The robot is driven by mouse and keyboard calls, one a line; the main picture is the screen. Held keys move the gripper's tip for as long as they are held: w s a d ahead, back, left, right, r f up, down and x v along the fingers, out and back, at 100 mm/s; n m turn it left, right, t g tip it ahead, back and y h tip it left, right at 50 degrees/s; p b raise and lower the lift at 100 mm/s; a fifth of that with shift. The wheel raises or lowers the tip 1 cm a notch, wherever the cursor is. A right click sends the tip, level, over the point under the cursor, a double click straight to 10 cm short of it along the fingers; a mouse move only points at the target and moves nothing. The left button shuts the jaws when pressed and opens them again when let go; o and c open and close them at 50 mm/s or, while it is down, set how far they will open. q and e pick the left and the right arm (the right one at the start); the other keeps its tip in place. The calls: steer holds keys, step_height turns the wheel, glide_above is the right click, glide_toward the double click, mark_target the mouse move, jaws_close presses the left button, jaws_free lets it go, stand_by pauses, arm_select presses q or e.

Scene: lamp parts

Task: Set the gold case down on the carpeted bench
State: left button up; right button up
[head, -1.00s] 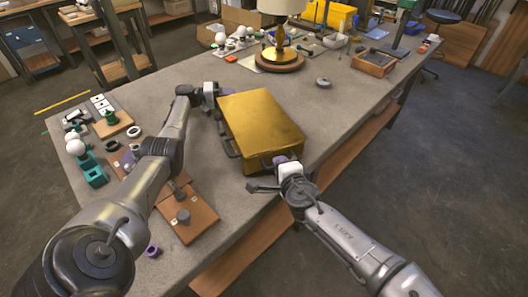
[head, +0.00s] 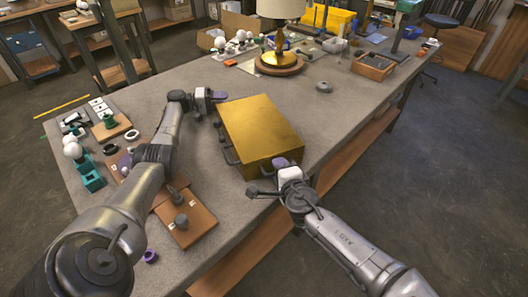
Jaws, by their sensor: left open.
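The gold case (head: 257,128) lies flat on the grey top of the bench (head: 335,120), near its front edge. Its dark handles show on the left side and at the near end. My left gripper (head: 219,95) is open, just beyond the case's far left corner, and looks clear of it. My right gripper (head: 281,162) is at the near end of the case, by a dark handle. Its fingers are partly hidden, so I cannot tell whether they hold the handle.
A lamp with a gold body (head: 279,42) stands behind the case. A small grey disc (head: 324,86) and a wooden tray (head: 374,66) are to the right. Wooden boards with parts (head: 186,224) lie to the left. The bench top right of the case is mostly clear.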

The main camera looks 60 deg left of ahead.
arm_select(q)
steer(key=v, duration=0.3)
steer(key=shift+s+a, duration=0.1)
steer(key=shift+s, duration=0.15)
arm_select(e)
steer(key=shift+s, duration=0.1)
arm_select(q)
steer(key=shift+s+a, duration=0.2)
steer(key=shift+s, duration=0.2)
arm_select(e)
steer(key=shift+d, duration=0.1)
steer(key=v, duration=1.1)
steer(key=shift+s+d, duration=0.15)
steer(key=shift+d, duration=0.2)
arm_select(q)
steer(key=shift+r, duration=0.1)
arm_select(e)
steer(key=shift+r, duration=0.15)
